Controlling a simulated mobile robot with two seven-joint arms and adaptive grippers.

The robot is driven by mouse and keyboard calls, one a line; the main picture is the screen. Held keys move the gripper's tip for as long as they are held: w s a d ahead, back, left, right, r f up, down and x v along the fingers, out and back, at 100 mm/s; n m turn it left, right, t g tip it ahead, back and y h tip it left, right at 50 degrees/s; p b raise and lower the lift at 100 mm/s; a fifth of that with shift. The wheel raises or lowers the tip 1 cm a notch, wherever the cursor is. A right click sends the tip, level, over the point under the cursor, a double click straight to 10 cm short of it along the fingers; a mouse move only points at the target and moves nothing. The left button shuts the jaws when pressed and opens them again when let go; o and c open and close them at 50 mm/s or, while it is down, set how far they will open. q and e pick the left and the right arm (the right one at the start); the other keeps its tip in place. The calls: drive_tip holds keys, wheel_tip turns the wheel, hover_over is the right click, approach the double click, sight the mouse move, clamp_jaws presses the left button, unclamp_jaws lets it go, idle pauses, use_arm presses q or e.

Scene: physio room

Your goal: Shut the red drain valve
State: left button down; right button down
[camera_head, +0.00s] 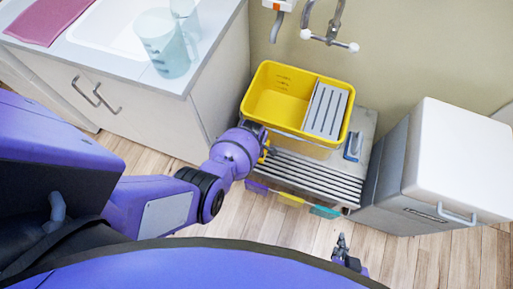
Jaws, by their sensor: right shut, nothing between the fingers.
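A yellow basin (265,102) stands on a grey slatted stand against the wall. I cannot make out a red drain valve; the basin's near left corner is partly covered by my left arm. My left arm reaches in from the left, and its purple wrist (236,152) ends beside that corner. The fingers of my left gripper are hidden behind the wrist, so their state does not show. A small yellow-orange part (266,151) shows just past the wrist. My right gripper (341,241) is shut and empty, low in the picture, in front of the stand and apart from it.
A grey slatted rack (312,178) lies in front of the basin, with coloured tags along its near edge. A white-lidded cabinet (462,150) stands at right. A counter with a jug (163,45) and pink towel (45,20) is at left. Wall taps (330,38) are above.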

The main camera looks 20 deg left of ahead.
drive_tip(key=shift+w+r, duration=0.15)
drive_tip(key=shift+w, duration=0.15)
use_arm(q)
drive_tip(key=c, duration=1.7)
unclamp_jaws()
drive_tip(key=shift+c, duration=0.2)
use_arm(e)
drive_tip(key=shift+s, duration=0.15)
drive_tip(key=shift+s+f, duration=0.1)
drive_tip(key=shift+f, duration=0.1)
use_arm(q)
wheel_tip(320, 180, up, 12)
drive_tip(key=s, duration=0.2)
drive_tip(key=shift+s+f, duration=0.15)
drive_tip(key=shift+s, duration=0.05)
use_arm(e)
drive_tip(key=shift+r, duration=0.1)
